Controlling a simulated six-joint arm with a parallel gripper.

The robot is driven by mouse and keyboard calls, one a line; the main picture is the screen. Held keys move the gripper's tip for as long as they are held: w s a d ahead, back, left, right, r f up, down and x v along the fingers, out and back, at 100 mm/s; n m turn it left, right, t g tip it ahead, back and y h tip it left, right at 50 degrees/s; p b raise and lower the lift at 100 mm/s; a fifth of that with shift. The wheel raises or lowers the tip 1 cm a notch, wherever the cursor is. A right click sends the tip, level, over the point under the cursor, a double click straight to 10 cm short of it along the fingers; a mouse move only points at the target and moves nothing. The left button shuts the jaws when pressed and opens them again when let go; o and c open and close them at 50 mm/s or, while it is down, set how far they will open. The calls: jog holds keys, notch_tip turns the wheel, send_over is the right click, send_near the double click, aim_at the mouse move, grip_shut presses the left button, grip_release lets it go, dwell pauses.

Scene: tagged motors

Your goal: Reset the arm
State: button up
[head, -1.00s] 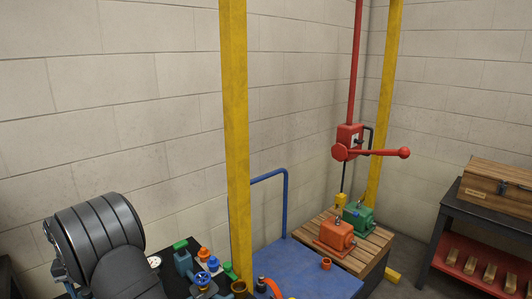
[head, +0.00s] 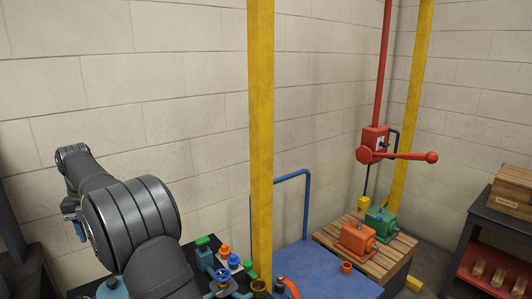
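My dark grey arm (head: 135,222) is in the lower left of the head view. Its large ribbed joint is close to the camera, and a further link reaches back and left to a smaller joint (head: 75,153) in front of the block wall. My gripper is not visible, so I cannot see whether it holds anything. An orange motor (head: 357,237) and a green motor (head: 382,223) sit side by side on a slatted wooden pallet (head: 402,246) at the right, well away from the arm.
A yellow post (head: 261,140) stands between my arm and a blue cart (head: 320,275). Valves and fittings (head: 222,278) crowd a dark bench beside the arm. A red lever (head: 405,156) hangs above the pallet. A dark table (head: 490,228) with a wooden box (head: 512,192) is far right.

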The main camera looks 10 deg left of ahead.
notch_tip(320, 180, down, 17)
jog(key=shift+f, duration=0.1)
jog(key=shift+w+d+r+m, duration=0.1)
jog(key=shift+w+r+m, duration=0.1)
jog(key=shift+w+m, duration=0.3)
jog(key=m, duration=0.1)
jog(key=w+d+m, duration=0.1)
jog(key=m, duration=0.1)
jog(key=w+m, duration=0.1)
jog(key=shift+d+m, duration=0.25)
jog(key=shift+m, duration=0.05)
jog(key=w+d+m, duration=0.1)
jog(key=d+m, duration=0.5)
jog(key=m, duration=0.6)
jog(key=shift+w+d, duration=0.35)
jog(key=shift+w, duration=0.05)
